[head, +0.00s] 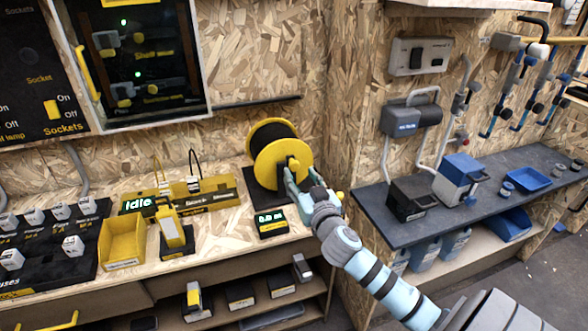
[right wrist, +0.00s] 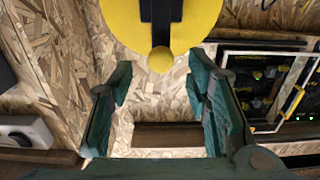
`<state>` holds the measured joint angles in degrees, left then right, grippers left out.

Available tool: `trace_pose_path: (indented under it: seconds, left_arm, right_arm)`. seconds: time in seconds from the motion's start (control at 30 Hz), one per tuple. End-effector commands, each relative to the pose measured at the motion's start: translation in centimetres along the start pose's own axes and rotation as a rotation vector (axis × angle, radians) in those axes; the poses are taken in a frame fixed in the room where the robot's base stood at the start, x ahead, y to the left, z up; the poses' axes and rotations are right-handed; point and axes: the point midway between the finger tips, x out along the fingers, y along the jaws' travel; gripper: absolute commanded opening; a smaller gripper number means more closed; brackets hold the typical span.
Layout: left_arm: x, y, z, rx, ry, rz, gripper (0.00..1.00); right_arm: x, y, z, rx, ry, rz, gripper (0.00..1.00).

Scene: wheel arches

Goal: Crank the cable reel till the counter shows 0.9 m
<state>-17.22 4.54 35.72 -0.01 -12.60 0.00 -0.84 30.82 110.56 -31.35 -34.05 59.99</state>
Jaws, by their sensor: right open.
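The cable reel (head: 268,133) has yellow discs and dark cable and stands on a black base at the back of the wooden bench. In the right wrist view its yellow disc (right wrist: 203,15) carries a black crank arm (right wrist: 160,22) ending in a round yellow knob (right wrist: 160,60). My right gripper (head: 299,178) is at the reel's front face, its fingers open; in the right wrist view the open gripper (right wrist: 158,84) has the knob just beyond and between its fingertips, with no contact visible. The counter (head: 270,219) in front of the reel shows green digits, seemingly 0.0 m. My left gripper is out of view.
A yellow bin (head: 122,243), a lit "Idle" sign (head: 138,203) and a yellow-and-black stand (head: 173,233) are left of the counter. A wooden partition rises right of the reel. A dark side bench (head: 475,190) holds boxes and a blue tray (head: 530,179).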

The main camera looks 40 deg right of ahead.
Motion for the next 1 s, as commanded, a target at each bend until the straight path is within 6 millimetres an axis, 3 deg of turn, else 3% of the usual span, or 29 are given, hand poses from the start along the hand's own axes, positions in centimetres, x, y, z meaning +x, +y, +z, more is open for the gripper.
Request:
trace_pose_path:
  seconds: [0.1, 0.2, 0.57, 0.87, 1.0]
  left_arm:
    - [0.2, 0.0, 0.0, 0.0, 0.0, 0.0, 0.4]
    - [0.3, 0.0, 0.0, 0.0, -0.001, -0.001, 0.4]
    - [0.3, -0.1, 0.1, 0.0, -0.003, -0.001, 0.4]
    - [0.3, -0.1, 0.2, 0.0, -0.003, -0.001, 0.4]
    - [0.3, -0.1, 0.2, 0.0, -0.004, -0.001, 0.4]
  right_arm:
    - [2.9, 0.0, 0.0, 0.002, 0.001, 0.001, 0.44]
    - [4.5, 0.0, 0.1, 0.001, 0.0, 0.0, 0.44]
    - [5.7, -0.1, 0.1, 0.0, -0.001, -0.002, 0.44]
    - [5.6, -0.1, 0.1, 0.0, -0.002, -0.002, 0.0]
    - [5.6, -0.1, 0.1, 0.0, -0.002, -0.002, 0.0]
